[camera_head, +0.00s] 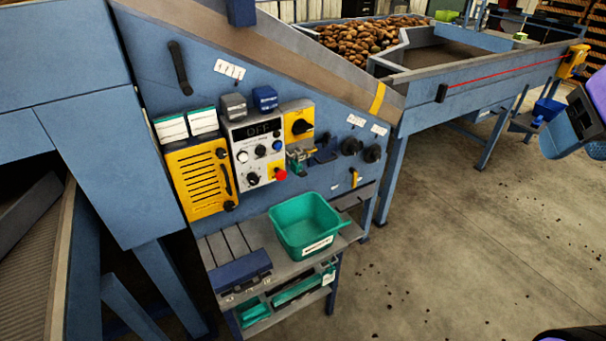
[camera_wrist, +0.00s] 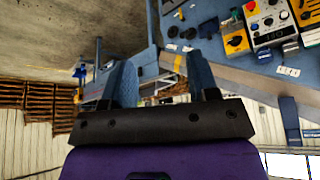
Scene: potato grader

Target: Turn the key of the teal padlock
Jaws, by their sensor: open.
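A small teal padlock (camera_head: 297,156) hangs on the blue machine panel, just below the yellow rotary switch (camera_head: 299,122) and right of the grey control box. It is small in the head view, and its key cannot be made out clearly. In the wrist view I cannot pick the padlock out with certainty. My gripper (camera_wrist: 163,78) is open, with two blue-grey fingers apart and nothing between them. The panel lies beyond it in that view, which is turned over. In the head view my arm shows at the right edge, well away from the padlock.
A grey control box (camera_head: 258,148) reads OFF and has a red button (camera_head: 280,175). A yellow slotted cover (camera_head: 202,178) is at its left. Black knobs (camera_head: 372,154) are at the right. A green bin (camera_head: 306,226) stands on the shelf below. The floor (camera_head: 455,240) right is open.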

